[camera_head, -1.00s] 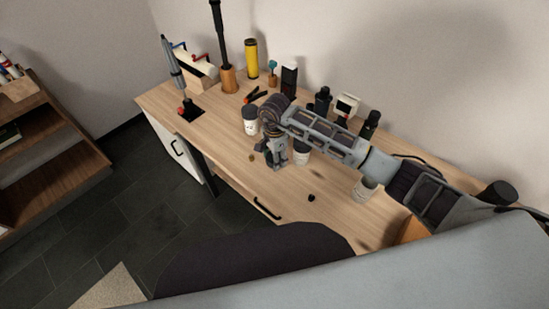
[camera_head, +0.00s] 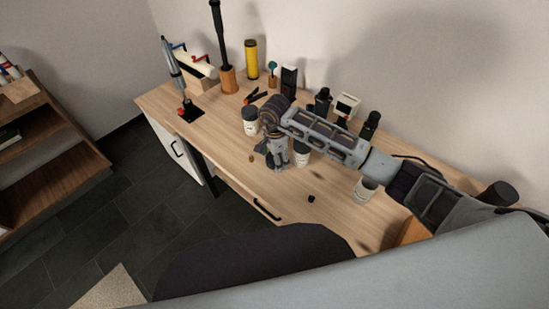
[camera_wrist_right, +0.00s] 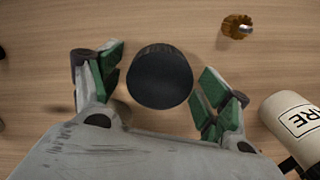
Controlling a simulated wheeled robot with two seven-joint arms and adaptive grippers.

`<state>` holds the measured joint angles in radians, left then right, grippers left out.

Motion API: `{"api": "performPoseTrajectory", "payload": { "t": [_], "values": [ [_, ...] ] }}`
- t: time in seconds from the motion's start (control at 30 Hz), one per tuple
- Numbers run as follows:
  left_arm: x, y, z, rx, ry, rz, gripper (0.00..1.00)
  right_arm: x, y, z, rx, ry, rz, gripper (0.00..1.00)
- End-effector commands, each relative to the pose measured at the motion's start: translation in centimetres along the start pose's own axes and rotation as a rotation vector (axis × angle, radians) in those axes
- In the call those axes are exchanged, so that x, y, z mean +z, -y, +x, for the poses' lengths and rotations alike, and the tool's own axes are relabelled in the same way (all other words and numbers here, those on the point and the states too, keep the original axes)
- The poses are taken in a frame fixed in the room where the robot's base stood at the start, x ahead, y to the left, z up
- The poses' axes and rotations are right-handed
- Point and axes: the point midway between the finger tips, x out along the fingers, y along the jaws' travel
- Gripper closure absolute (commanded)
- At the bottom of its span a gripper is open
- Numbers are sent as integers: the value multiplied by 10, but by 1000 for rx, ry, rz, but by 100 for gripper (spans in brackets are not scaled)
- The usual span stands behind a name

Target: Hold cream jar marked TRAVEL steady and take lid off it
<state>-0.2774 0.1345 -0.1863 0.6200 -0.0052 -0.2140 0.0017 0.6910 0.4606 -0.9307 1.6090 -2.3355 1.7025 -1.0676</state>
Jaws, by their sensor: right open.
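In the right wrist view a round black lid (camera_wrist_right: 160,77) is seen from above between the green-padded fingers of my right gripper (camera_wrist_right: 160,88). The gripper is open, with a gap on both sides of the lid. What is under the lid is hidden, and no TRAVEL marking is readable. In the head view my right gripper (camera_head: 275,162) points down over the front of the desk. Another (camera_head: 250,127) stands behind left. My left gripper is not in view.
A pale cup-like container (camera_head: 365,191) and small black piece (camera_head: 311,198) are on the desk (camera_head: 225,175). Several tools stand behind.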

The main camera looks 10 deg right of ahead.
Motion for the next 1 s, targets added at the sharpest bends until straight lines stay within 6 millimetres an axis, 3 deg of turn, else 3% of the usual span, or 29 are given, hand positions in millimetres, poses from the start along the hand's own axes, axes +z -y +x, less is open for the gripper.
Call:
{"api": "performPoseTrajectory", "payload": {
  "t": [0.2, 0.47, 0.8, 1.0],
  "values": [
    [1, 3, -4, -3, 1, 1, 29, 0, 0, -4, 0, 1, 0, 23],
    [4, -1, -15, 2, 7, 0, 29, 0, 0, -24, -1, -1, 0, 23],
    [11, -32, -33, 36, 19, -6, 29, 0, 0, -55, -1, 0, 0, 23],
    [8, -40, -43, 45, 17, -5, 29, 0, 0, -74, -1, -1, -1, 23]
  ]
}}
